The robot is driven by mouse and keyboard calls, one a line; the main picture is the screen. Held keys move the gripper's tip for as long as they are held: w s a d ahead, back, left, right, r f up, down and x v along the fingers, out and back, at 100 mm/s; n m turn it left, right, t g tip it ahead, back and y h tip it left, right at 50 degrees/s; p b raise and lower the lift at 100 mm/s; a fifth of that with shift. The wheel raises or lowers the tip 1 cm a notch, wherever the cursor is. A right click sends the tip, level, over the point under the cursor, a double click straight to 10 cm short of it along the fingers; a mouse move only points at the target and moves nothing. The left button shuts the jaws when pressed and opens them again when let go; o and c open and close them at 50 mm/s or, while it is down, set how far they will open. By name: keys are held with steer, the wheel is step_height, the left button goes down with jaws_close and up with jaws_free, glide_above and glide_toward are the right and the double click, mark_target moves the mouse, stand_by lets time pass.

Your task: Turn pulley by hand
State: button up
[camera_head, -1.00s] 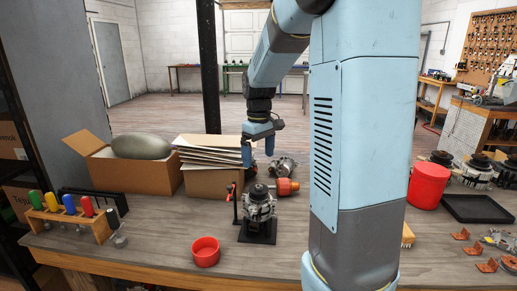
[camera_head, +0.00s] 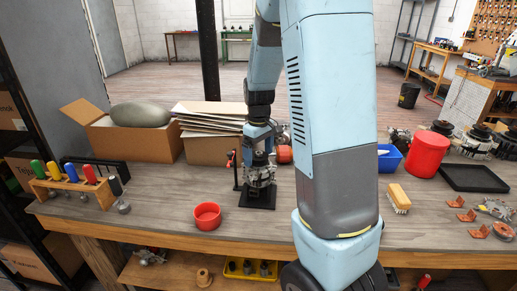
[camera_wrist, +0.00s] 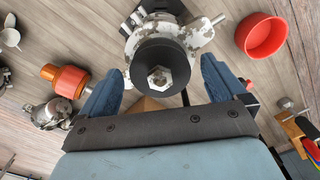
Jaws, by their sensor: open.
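The alternator (camera_head: 262,176) stands on a black base plate (camera_head: 258,200) on the bench, below my gripper in the head view. In the wrist view the black round pulley (camera_wrist: 159,68) with a pale hex nut at its centre faces the camera, on top of the grey alternator body (camera_wrist: 190,38). My gripper (camera_wrist: 157,85) is open, with one blue finger on each side of the pulley. A gap shows between each finger and the pulley rim. In the head view the pulley is mostly hidden behind my gripper (camera_head: 262,160).
A red bowl (camera_head: 207,216) stands front left of the alternator. A red-handled clamp post (camera_head: 234,170) is close on its left. An orange-red tool (camera_head: 284,155) lies behind it. A screwdriver rack (camera_head: 75,186) is at the left; a brush (camera_head: 399,198) lies right.

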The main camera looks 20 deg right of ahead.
steer(key=c, duration=1.4)
steer(key=shift+o, duration=0.2)
steer(key=n, duration=0.5)
steer(key=n, duration=0.5)
steer(key=shift+n, duration=0.3)
